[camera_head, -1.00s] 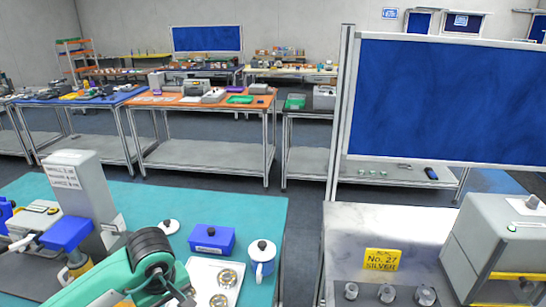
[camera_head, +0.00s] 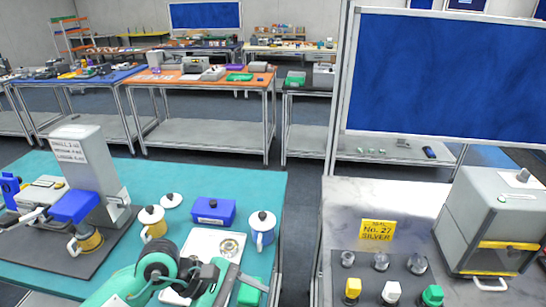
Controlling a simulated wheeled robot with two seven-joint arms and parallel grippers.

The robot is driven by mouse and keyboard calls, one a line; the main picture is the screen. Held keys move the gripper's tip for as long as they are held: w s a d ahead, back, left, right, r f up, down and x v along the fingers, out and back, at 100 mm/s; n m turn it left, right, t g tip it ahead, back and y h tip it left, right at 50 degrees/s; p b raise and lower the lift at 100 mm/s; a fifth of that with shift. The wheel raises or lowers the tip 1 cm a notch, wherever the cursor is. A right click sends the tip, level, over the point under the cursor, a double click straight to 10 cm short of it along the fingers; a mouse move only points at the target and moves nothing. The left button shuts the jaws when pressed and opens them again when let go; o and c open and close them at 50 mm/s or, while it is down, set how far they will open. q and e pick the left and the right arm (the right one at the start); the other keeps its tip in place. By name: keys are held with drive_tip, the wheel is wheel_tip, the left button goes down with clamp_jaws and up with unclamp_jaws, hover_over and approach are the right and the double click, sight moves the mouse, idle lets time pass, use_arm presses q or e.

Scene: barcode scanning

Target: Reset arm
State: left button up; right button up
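My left arm, mint green with black joints, comes in at the bottom of the head view, over the front of the teal table (camera_head: 255,180). Its gripper (camera_head: 238,285) seems to be the grey part at the arm's end, low in the picture beside a green block (camera_head: 249,291). Whether its fingers are open or shut is unclear, and I cannot tell whether it touches the block. My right gripper is not in view.
A grey press (camera_head: 85,165), a blue box (camera_head: 213,211), a white-and-blue mug (camera_head: 262,228) and a white-and-yellow mug (camera_head: 152,222) stand on the teal table. At right are a grey machine (camera_head: 490,225), a yellow sign (camera_head: 377,230) and several small knobs. A gap separates the tables.

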use_arm(q)
drive_tip(key=s+d+r+n+h, duration=0.2)
drive_tip(key=d+r+n+h, duration=0.15)
drive_tip(key=r+h, duration=0.2)
drive_tip(key=w+a+r+n+t+h, duration=0.25)
drive_tip(key=r+n+t, duration=0.25)
drive_tip(key=n+t, duration=0.4)
drive_tip(key=w+a+r+n+t+h, duration=0.1)
drive_tip(key=w+a+r+n+t, duration=0.35)
drive_tip(key=n, duration=0.65)
drive_tip(key=a+f+n+t+y, duration=0.2)
drive_tip(key=a+f+n+y, duration=0.5)
drive_tip(key=n+y, duration=0.45)
drive_tip(key=a+f+n+t+y, duration=0.2)
drive_tip(key=a+f+n+y, duration=0.6)
drive_tip(key=n, duration=0.7)
drive_tip(key=s+f+n+g, duration=0.9)
drive_tip(key=s+f+g, duration=0.5)
drive_tip(key=s+f, duration=0.4)
wheel_tip(320, 180, down, 31)
drive_tip(key=s, duration=0.2)
drive_tip(key=s+a+f+g, duration=0.2)
drive_tip(key=s+a+f, duration=0.1)
drive_tip(key=s+f, duration=1.6)
drive_tip(key=shift+m, duration=0.4)
